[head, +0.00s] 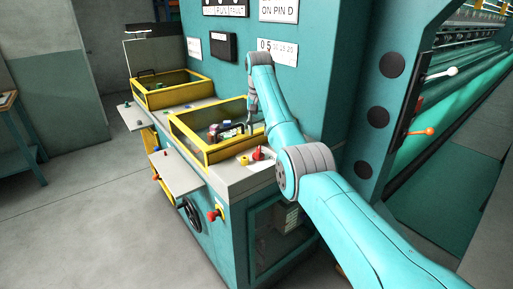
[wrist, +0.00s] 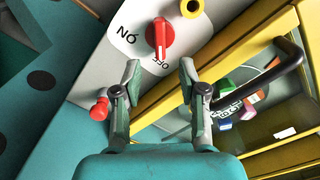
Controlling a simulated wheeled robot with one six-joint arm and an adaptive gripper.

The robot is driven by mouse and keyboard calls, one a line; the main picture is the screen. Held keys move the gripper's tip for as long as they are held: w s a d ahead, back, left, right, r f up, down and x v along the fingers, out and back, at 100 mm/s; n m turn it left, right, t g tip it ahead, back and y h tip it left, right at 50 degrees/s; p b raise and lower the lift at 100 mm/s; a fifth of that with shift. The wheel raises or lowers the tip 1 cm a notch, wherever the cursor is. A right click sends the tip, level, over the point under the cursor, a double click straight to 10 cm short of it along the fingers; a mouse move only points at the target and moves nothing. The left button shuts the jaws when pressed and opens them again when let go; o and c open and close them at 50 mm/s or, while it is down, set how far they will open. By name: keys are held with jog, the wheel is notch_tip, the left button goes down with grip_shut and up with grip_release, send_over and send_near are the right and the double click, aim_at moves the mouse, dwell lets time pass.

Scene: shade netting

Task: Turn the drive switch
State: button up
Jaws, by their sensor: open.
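The drive switch appears to be a red rotary knob (wrist: 160,36) on a white label plate (wrist: 128,33). Its white mark points down in the wrist view, toward small lettering that seems to read OFF. Larger letters on its left look like ON upside down. A red knob also shows on the grey ledge in the head view (head: 258,154). My gripper (wrist: 160,72) is open and empty, its fingertips apart on either side of the line below the knob. I see no contact with the knob. In the head view my arm partly hides the gripper.
A red ball knob (wrist: 99,109) lies close left of my gripper. A yellow round part (wrist: 191,8) sits beside the switch. A yellow-framed bin (head: 205,152) with a black handle (wrist: 285,70) is close on the right in the wrist view. A second yellow-framed bin (head: 172,95) stands farther back.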

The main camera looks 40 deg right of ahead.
aim_at(258, 149)
notch_tip(258, 149, down, 8)
jog(key=shift+f, duration=0.15)
dwell(0.4)
grip_shut()
